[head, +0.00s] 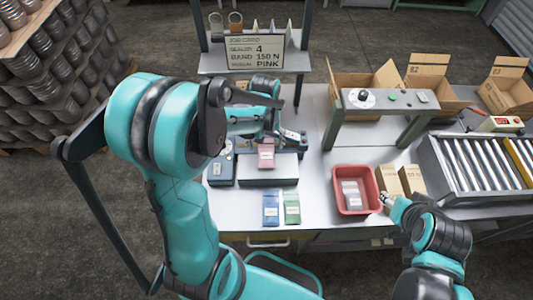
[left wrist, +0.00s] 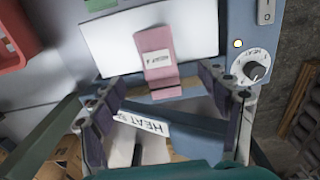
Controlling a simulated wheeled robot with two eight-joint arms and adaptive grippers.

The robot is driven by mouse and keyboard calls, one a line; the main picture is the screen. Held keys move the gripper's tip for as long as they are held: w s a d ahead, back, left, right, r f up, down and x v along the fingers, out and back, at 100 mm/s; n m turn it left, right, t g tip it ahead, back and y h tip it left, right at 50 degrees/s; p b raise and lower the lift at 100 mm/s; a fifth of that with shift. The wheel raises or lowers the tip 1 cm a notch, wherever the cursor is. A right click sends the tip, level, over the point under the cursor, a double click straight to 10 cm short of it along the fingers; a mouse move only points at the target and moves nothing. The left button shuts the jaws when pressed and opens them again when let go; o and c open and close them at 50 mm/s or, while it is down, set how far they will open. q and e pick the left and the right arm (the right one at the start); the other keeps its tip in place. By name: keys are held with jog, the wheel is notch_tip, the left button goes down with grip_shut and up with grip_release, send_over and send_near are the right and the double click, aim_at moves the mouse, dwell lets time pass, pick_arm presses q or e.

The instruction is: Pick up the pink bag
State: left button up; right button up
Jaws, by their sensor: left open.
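The pink bag (head: 266,158) lies on the pale plate of a heat sealer in the middle of the bench. It has a white label and also shows in the left wrist view (left wrist: 156,65), its lower end by the sealer's edge. My left gripper (head: 266,136) is just behind the bag in the head view, partly hidden by its own arm. In the left wrist view my left gripper (left wrist: 165,105) is open, its fingers apart on either side of the bag's end, with no visible contact. My right gripper (head: 387,199) is beside the red bin; its jaws are too small to judge.
A blue bag (head: 271,209) and a green bag (head: 292,209) lie in front of the sealer. The red bin (head: 340,207) holds pale bags. A job sign (head: 256,55) reads sealer 4, band 150 N, pink. A control stand (head: 390,99) and roller conveyor (head: 470,165) are right.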

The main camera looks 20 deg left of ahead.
aim_at(267, 155)
pick_arm(q)
jog(key=f, duration=0.3)
jog(key=f+b, duration=0.1)
jog(key=f, duration=0.3)
jog(key=shift+w+d+f, duration=0.1)
jog(key=shift+d, duration=0.1)
jog(key=c, duration=1.3)
